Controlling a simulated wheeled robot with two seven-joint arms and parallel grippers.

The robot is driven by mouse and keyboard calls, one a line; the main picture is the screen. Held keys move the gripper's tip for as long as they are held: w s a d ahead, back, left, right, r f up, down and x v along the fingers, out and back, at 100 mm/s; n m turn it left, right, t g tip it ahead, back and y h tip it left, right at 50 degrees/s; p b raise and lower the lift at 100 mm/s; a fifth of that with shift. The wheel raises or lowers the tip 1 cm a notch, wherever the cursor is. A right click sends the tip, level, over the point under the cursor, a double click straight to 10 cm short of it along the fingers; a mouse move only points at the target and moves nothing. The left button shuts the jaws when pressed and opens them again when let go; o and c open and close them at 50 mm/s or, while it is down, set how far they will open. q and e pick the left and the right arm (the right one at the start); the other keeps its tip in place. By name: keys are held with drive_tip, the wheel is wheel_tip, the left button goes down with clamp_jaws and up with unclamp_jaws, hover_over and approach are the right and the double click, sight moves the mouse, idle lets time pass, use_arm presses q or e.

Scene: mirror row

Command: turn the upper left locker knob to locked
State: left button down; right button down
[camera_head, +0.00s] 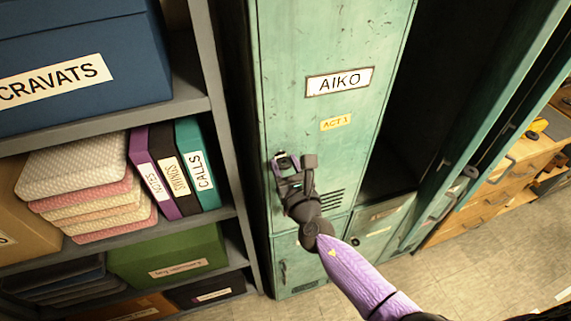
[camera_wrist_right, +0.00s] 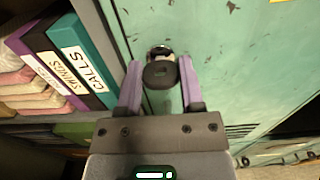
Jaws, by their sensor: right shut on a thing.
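The upper left locker door (camera_head: 297,70) is green, with a nameplate "AIKO" (camera_head: 340,81) and a yellow "ACT 1" label (camera_head: 336,122). Its dark knob (camera_wrist_right: 160,73) sits near the door's left edge. In the right wrist view the knob is between the two purple fingers of my right gripper (camera_wrist_right: 162,85), which is shut on it. In the head view my right gripper (camera_head: 289,164) reaches the door from below and covers most of the knob. I cannot read the knob's turn position. My left gripper does not show.
A shelf at left holds a blue "CRAVATS" box (camera_head: 80,70), folded cloths (camera_head: 85,185), upright binders (camera_head: 172,170) and a green box (camera_head: 168,257). An open locker (camera_head: 420,110) stands right of the door. Wooden drawers (camera_head: 490,195) stand at far right.

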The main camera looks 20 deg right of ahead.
drive_tip(key=shift+m, duration=0.3)
drive_tip(key=m+b, duration=0.1)
drive_tip(key=m, duration=0.2)
drive_tip(key=shift+f+m+b, duration=0.1)
drive_tip(key=shift+m+b, duration=0.3)
drive_tip(key=m+b, duration=0.1)
drive_tip(key=m, duration=0.3)
drive_tip(key=shift+d+m, duration=0.15)
drive_tip(key=shift+m, duration=0.15)
drive_tip(key=m+b, duration=0.1)
drive_tip(key=m, duration=0.3)
drive_tip(key=shift+f+m, duration=0.1)
drive_tip(key=shift+m, duration=0.2)
drive_tip(key=shift+m+b, duration=0.45)
drive_tip(key=shift+m, duration=1.65)
drive_tip(key=shift+c, duration=1.1)
unclamp_jaws()
